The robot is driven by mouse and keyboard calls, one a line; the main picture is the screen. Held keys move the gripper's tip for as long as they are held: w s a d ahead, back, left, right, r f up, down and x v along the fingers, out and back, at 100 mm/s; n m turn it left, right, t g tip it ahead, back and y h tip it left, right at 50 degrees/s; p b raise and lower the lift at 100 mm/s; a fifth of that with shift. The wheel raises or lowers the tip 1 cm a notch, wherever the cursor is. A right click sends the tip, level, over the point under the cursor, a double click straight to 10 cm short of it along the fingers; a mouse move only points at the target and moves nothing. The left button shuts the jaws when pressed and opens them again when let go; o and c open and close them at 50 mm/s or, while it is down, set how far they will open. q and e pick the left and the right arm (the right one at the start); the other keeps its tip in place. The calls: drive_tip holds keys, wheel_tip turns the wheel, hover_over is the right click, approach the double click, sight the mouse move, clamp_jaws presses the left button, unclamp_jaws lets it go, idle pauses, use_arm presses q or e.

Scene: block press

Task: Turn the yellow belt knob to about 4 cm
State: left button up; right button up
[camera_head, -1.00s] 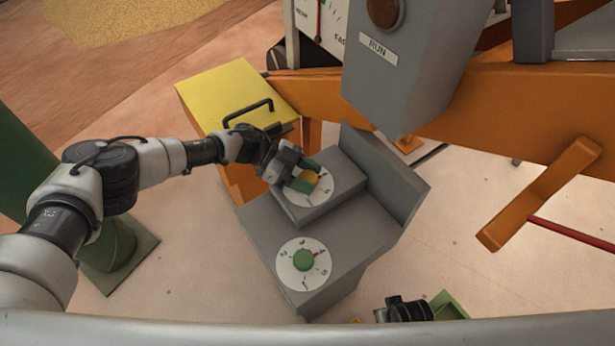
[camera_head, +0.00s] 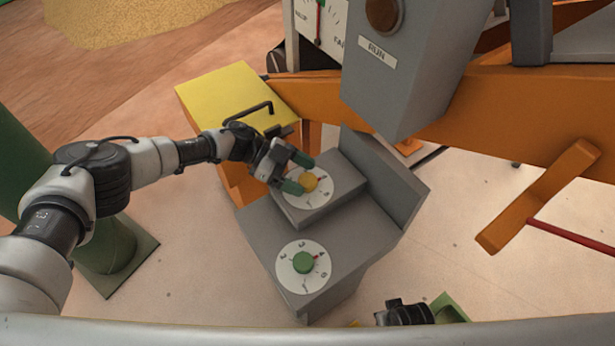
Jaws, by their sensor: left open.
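The yellow belt knob (camera_head: 308,182) sits in the middle of a white numbered dial (camera_head: 316,201) on the raised grey step of a console. A small red mark shows on the dial at the knob's upper right. The dial's numbers are too small to read surely.
A green knob (camera_head: 303,262) on its own white dial stands on the lower grey console top (camera_head: 345,237). A yellow box (camera_head: 225,90) with a black handle is behind my left wrist. A grey RUN box (camera_head: 400,75) overhangs at the back. A grey upright panel (camera_head: 385,180) bounds the console's right side.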

use_arm(q)
drive_tip(key=v, duration=0.8)
drive_tip(key=shift+a, duration=0.35)
drive_tip(key=shift+r, duration=0.1)
use_arm(e)
drive_tip(key=shift+a+f, duration=0.1)
drive_tip(key=shift+f, duration=0.1)
